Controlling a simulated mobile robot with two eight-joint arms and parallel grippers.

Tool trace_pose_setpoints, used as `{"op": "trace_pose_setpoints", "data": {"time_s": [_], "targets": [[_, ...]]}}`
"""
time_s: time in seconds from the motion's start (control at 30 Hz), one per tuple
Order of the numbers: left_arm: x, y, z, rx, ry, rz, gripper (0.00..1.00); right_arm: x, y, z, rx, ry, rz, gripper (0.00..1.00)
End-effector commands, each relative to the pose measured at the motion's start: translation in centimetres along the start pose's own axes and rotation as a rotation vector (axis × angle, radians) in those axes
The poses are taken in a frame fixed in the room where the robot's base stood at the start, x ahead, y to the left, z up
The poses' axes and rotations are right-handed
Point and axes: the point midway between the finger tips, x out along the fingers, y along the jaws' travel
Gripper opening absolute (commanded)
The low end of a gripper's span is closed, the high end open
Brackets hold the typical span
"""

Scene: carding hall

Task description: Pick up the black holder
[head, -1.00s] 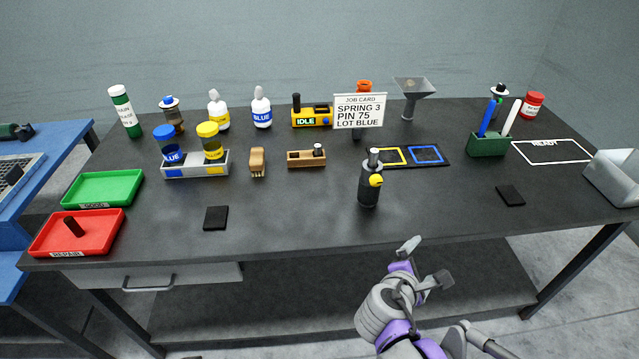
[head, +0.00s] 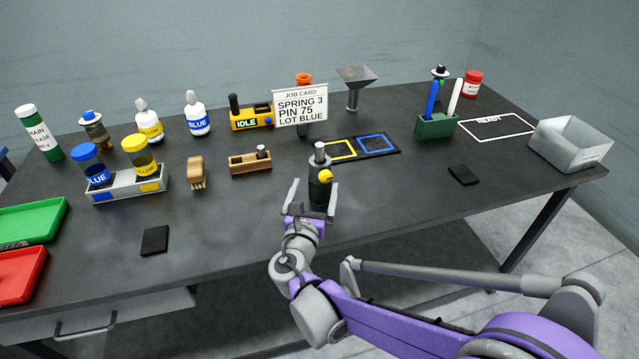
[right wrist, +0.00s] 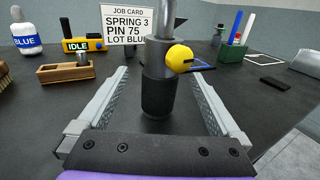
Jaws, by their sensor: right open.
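The black holder (head: 319,187) is an upright dark cylinder with a grey pin-like top and a yellow knob on its right side. It stands on the dark table in front of the job card. My right gripper (head: 310,198) is at the holder, with its two fingers apart on either side of it. In the right wrist view the holder (right wrist: 158,85) stands between the open fingers of the gripper (right wrist: 157,115), with gaps visible on both sides. My left gripper is not in view.
The job card (head: 301,106) stands behind the holder. A mat with yellow and blue squares (head: 392,150) lies behind right. A wooden block (head: 250,165) and brush (head: 197,172) are to the left. Black pads (head: 155,240) lie nearby.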

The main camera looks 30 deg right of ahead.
Motion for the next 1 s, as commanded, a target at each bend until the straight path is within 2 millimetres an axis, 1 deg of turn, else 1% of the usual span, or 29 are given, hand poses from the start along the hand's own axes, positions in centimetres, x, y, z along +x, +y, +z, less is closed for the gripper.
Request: {"op": "trace_pose_setpoints", "data": {"time_s": [0.2,0.3,0.53,0.57,0.7,0.97,1.0], "targets": [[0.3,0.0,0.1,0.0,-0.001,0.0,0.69,3.2,-0.4,-0.4,0.0,0.0,-0.004,1.0],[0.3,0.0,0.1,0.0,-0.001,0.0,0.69,4.4,-0.3,-0.4,0.001,0.0,-0.003,1.0],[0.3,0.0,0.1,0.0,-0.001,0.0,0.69,4.6,-0.3,-0.4,0.002,0.001,0.0,1.0],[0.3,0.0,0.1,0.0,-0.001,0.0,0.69,4.6,-0.3,-0.4,0.002,0.001,0.0,0.96],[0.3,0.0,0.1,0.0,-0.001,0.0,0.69,4.6,-0.3,-0.4,0.002,0.0,0.0,0.71],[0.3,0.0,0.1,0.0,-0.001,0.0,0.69,4.6,-0.3,-0.4,0.002,0.0,0.0,0.24],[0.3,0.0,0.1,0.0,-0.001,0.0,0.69,4.6,-0.3,-0.4,0.002,0.0,0.0,0.17]]}}
